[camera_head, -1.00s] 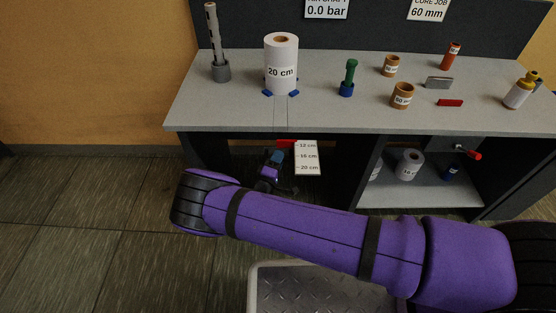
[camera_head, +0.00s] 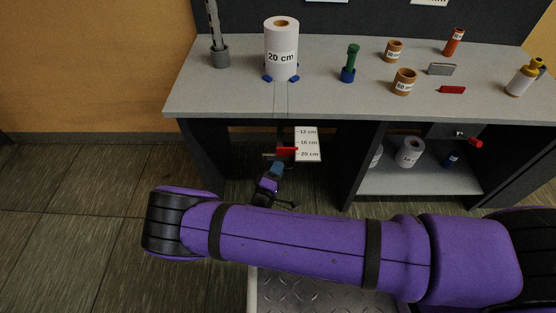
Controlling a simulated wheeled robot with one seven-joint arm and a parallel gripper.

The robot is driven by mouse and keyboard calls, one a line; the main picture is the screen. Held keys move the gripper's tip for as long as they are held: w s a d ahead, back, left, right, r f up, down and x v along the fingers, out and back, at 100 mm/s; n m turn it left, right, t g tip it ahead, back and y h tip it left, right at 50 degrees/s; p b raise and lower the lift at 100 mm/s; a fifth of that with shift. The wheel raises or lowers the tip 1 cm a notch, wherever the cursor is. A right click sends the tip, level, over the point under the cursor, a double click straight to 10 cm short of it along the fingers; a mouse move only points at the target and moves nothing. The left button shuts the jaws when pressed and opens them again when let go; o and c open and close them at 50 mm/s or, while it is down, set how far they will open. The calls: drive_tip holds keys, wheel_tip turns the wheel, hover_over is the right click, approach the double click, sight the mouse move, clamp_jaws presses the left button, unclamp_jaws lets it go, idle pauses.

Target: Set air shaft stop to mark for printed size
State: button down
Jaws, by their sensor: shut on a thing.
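The red stop (camera_head: 287,150) sits under the bench top, at the left edge of a white scale card (camera_head: 307,144) marked 12, 16 and 20 cm from top to bottom. The stop's pointer is between the 16 and 20 cm marks, closer to 20. My gripper (camera_head: 279,161) reaches up from below and is shut on the stop; its fingertips are small and partly hidden. A white paper roll (camera_head: 281,50) labelled 20 cm stands upright on the bench, between blue blocks (camera_head: 267,78).
The grey bench top (camera_head: 220,97) carries a grey shaft in a holder (camera_head: 220,57), a green-topped tool (camera_head: 350,65), brown cores (camera_head: 404,82) and a bottle (camera_head: 524,78). The right-hand shelf (camera_head: 400,190) holds another roll (camera_head: 410,153). Floor at left is clear.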

drive_tip(key=shift+s+f, duration=0.1)
drive_tip(key=shift+s, duration=0.15)
drive_tip(key=c, duration=1.1)
unclamp_jaws()
drive_tip(key=shift+c, duration=0.2)
drive_tip(key=v, duration=1.1)
